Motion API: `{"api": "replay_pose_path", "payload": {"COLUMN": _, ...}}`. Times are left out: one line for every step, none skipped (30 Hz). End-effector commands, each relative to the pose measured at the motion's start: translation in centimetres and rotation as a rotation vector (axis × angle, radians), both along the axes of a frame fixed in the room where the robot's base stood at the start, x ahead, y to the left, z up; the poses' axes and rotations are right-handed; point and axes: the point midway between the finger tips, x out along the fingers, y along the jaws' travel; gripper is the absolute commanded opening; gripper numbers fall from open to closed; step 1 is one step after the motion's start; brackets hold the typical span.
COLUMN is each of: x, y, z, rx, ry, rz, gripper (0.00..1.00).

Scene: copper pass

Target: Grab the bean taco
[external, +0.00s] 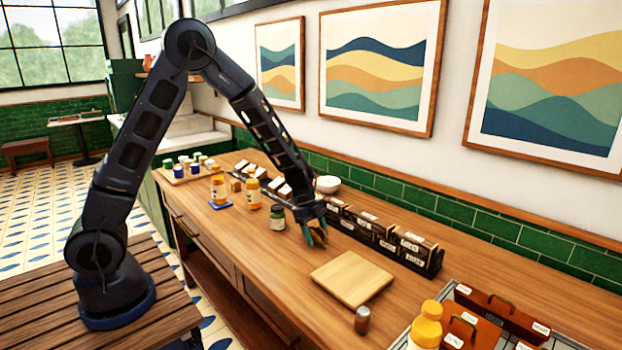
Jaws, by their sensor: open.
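My gripper (315,236) is low over the wooden counter, with its fingers pointing down and apart. A small yellow-brown thing (319,241) shows at the fingertips. It may be the bean taco, but it is mostly hidden by the fingers and too small to tell. I cannot tell whether the fingers touch it. No other thing in view can be made out as the bean taco.
A dark-lidded jar (277,218) stands close left of my gripper. A row of dark labelled boxes (385,238) runs behind it. A cutting board (351,279) and a shaker (362,320) are nearer. Orange bottles (253,194) stand farther left. The counter's front strip is clear.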

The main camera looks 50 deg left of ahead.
Motion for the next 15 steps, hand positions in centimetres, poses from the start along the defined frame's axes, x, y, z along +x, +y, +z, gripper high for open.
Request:
{"api": "replay_pose_path", "payload": {"x": 0.0, "y": 0.0, "z": 0.01, "rx": 0.0, "ry": 0.0, "rz": 0.0, "gripper": 0.59}}
{"api": "replay_pose_path", "payload": {"x": 0.0, "y": 0.0, "z": 0.01, "rx": 0.0, "ry": 0.0, "rz": 0.0, "gripper": 0.57}}
{"api": "replay_pose_path", "payload": {"x": 0.0, "y": 0.01, "z": 0.02, "rx": 0.0, "ry": 0.0, "rz": 0.0, "gripper": 0.49}}
{"api": "replay_pose_path", "payload": {"x": 0.0, "y": 0.01, "z": 0.02, "rx": 0.0, "ry": 0.0, "rz": 0.0, "gripper": 0.43}}
{"api": "replay_pose_path", "payload": {"x": 0.0, "y": 0.01, "z": 0.02, "rx": 0.0, "ry": 0.0, "rz": 0.0, "gripper": 0.37}}
{"api": "replay_pose_path", "payload": {"x": 0.0, "y": 0.01, "z": 0.02, "rx": 0.0, "ry": 0.0, "rz": 0.0, "gripper": 0.29}}
{"api": "replay_pose_path", "payload": {"x": 0.0, "y": 0.01, "z": 0.02, "rx": 0.0, "ry": 0.0, "rz": 0.0, "gripper": 0.23}}
{"api": "replay_pose_path", "payload": {"x": 0.0, "y": 0.01, "z": 0.02, "rx": 0.0, "ry": 0.0, "rz": 0.0, "gripper": 0.18}}
{"api": "replay_pose_path", "payload": {"x": 0.0, "y": 0.01, "z": 0.02, "rx": 0.0, "ry": 0.0, "rz": 0.0, "gripper": 0.1}}
{"api": "replay_pose_path", "payload": {"x": 0.0, "y": 0.01, "z": 0.03, "rx": 0.0, "ry": 0.0, "rz": 0.0, "gripper": 0.1}}
{"api": "replay_pose_path", "payload": {"x": 0.0, "y": 0.01, "z": 0.03, "rx": 0.0, "ry": 0.0, "rz": 0.0, "gripper": 0.1}}
{"api": "replay_pose_path", "payload": {"x": 0.0, "y": 0.01, "z": 0.03, "rx": 0.0, "ry": 0.0, "rz": 0.0, "gripper": 0.1}}
{"api": "replay_pose_path", "payload": {"x": 0.0, "y": 0.01, "z": 0.03, "rx": 0.0, "ry": 0.0, "rz": 0.0, "gripper": 0.1}}
{"api": "replay_pose_path", "payload": {"x": 0.0, "y": 0.01, "z": 0.03, "rx": 0.0, "ry": 0.0, "rz": 0.0, "gripper": 0.1}}
{"api": "replay_pose_path", "payload": {"x": 0.01, "y": 0.01, "z": 0.04, "rx": 0.0, "ry": 0.0, "rz": 0.0, "gripper": 0.1}}
